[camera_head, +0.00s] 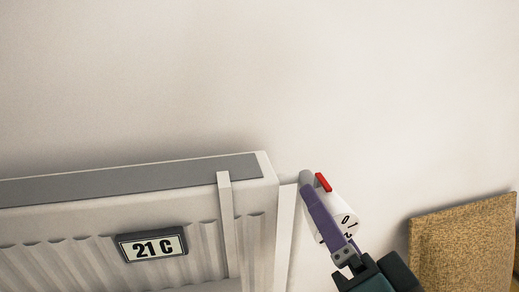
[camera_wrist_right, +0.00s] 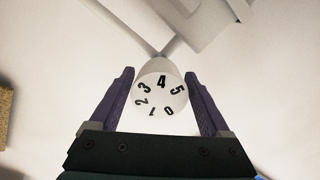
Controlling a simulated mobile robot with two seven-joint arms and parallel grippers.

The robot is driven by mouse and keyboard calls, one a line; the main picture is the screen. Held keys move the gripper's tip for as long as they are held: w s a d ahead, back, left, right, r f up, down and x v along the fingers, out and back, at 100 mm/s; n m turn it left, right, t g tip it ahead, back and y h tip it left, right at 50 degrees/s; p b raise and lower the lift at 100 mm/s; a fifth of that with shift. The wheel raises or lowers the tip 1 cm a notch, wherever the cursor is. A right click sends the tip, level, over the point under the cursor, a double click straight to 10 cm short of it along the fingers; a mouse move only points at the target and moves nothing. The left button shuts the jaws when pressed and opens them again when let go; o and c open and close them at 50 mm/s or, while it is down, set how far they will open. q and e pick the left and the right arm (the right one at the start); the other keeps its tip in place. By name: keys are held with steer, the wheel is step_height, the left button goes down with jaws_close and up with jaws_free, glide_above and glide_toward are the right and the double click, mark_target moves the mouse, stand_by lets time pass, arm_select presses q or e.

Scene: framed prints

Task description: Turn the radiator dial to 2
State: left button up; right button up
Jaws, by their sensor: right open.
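The white radiator dial (camera_head: 334,208) sits at the right end of the radiator, with a red marker (camera_head: 323,182) at its upper edge. In the head view the digits 0, 1 and 2 show on it. In the right wrist view the dial (camera_wrist_right: 161,97) shows 0 to 5 in a ring, with 4 at the top and 0 and 1 at the bottom. My right gripper (camera_wrist_right: 159,76) is open, with one purple finger on each side of the dial. In the head view my right gripper (camera_head: 316,192) partly covers the dial. Finger contact is unclear. My left gripper is out of view.
The white radiator (camera_head: 200,215) fills the lower left, with a temperature display (camera_head: 152,245) reading 21 C. A pale pipe (camera_head: 284,235) runs beside its right end. A brown textured panel (camera_head: 462,245) stands at the lower right. The wall above is bare.

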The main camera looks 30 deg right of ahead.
steer(key=v, duration=0.7)
steer(key=shift+b, duration=0.35)
steer(key=shift+s, duration=0.1)
